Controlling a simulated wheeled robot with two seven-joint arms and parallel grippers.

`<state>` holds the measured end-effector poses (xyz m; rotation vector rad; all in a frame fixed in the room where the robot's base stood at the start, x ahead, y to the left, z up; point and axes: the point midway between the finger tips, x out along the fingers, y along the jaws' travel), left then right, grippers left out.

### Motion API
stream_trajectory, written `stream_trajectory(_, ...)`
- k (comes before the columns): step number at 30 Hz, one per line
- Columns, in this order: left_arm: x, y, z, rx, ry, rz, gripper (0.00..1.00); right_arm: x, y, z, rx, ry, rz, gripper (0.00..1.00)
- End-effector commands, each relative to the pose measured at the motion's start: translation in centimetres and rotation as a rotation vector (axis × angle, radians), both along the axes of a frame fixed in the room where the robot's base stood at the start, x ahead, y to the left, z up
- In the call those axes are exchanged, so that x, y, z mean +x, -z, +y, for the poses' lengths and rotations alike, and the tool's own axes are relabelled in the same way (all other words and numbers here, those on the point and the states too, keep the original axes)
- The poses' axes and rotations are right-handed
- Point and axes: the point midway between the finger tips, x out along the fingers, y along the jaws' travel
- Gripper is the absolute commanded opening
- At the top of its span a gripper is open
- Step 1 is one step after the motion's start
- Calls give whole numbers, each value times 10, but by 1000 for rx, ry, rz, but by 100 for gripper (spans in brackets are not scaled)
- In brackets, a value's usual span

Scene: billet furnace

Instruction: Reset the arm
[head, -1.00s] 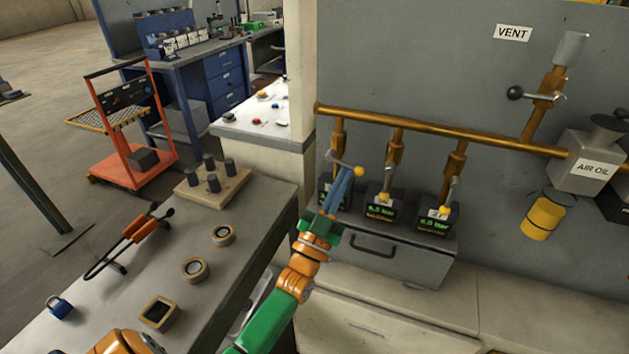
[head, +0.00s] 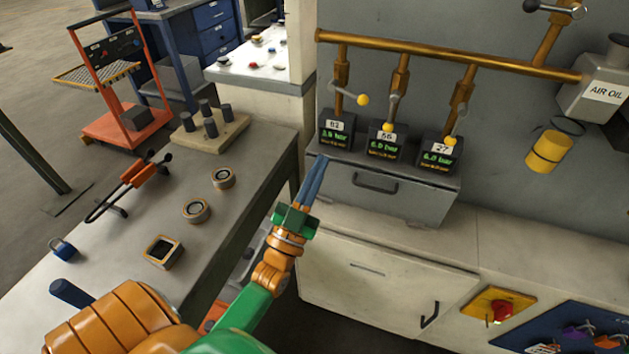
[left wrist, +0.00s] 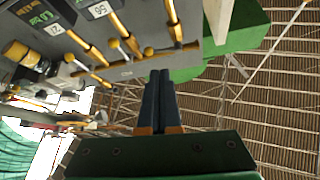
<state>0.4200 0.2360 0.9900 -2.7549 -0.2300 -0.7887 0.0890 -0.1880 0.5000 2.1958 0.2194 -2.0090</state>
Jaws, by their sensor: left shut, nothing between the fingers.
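My left gripper (head: 316,180) is shut and empty, its blue fingers together. In the head view it stands in front of the grey drawer box (head: 345,188) below the three gauges, apart from the valve levers. In the left wrist view the shut fingers (left wrist: 160,85) point up toward the valve pipes. The leftmost valve lever (head: 347,92) with its yellow knob sticks out sideways to the right. The middle lever (head: 391,110) and the right lever (head: 455,127) hang down in front of their gauges. My right gripper is not in view.
A bench (head: 150,225) on the left holds round rings, a square frame (head: 163,252), a blue padlock (head: 63,249), an orange tool (head: 133,174) and a peg board (head: 208,132). A red switch (head: 501,310) and a yellow canister (head: 548,151) are at the right.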

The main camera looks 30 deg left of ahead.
Motion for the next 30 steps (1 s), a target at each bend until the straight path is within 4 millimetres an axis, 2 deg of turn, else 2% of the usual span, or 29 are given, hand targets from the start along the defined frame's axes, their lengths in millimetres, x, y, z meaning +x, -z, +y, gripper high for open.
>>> stream_trajectory(6, -12, 7, -1, 1, -1, 0, 0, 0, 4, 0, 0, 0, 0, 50)
stream_trajectory(18, -12, 7, -1, 0, 0, 0, 0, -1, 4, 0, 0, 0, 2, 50)
stream_trajectory(20, -9, 15, -2, -3, 5, 27, 0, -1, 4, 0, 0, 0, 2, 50)
stream_trajectory(22, -2, 46, -6, -19, 21, 128, 0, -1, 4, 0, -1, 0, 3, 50)
stream_trajectory(23, 2, 69, -8, -29, 32, 200, 0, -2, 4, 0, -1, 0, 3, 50)
stream_trajectory(26, 2, 169, -22, -75, 75, 516, 0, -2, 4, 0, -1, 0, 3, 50)
stream_trajectory(27, -7, 212, -29, -93, 91, 651, 0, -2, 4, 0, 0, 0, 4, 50)
stream_trajectory(29, -28, 272, -38, -116, 109, 850, 0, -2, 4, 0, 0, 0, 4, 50)
stream_trajectory(30, -48, 310, -44, -129, 117, 984, 0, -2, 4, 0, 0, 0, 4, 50)
